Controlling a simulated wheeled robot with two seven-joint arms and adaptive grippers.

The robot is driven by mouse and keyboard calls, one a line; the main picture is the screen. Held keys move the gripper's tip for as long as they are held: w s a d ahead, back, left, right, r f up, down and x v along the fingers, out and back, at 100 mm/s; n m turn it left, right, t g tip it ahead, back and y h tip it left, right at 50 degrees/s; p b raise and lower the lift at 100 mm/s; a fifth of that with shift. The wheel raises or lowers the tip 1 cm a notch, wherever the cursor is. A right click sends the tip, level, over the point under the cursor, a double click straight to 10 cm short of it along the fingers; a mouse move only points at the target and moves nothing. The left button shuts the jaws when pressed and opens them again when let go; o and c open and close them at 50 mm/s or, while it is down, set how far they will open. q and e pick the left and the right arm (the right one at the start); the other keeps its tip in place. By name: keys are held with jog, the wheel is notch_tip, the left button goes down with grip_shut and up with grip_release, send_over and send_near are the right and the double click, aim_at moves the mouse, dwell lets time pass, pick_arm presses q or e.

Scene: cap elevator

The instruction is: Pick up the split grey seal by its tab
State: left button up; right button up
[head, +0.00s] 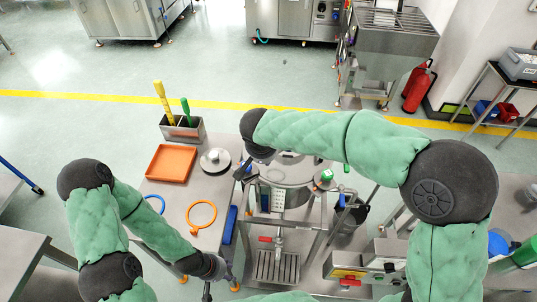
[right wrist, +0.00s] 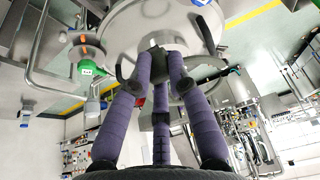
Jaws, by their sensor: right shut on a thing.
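My right gripper (right wrist: 160,72) is shut on a small dark grey piece (right wrist: 157,60) in the right wrist view. Dark curved parts (right wrist: 128,72) show on both sides of the fingers, and they look like the split grey seal; the fingers hide much of it. In the head view my right gripper (head: 245,172) is by the left side of the round steel vessel (head: 290,172), and the seal cannot be made out there. My left gripper (head: 219,284) is low at the table's front edge, with its fingers apart and nothing seen between them.
The steel table (head: 180,212) holds an orange tray (head: 171,163), a metal lid (head: 215,160), an orange ring (head: 201,215), a blue ring (head: 155,203) and a caddy (head: 183,132) with brushes. The steel frame and a green-capped fitting (head: 326,175) stand close to the vessel.

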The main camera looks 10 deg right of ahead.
jog(key=shift+r+p, duration=1.35)
jog(key=shift+r, duration=1.3)
grip_shut()
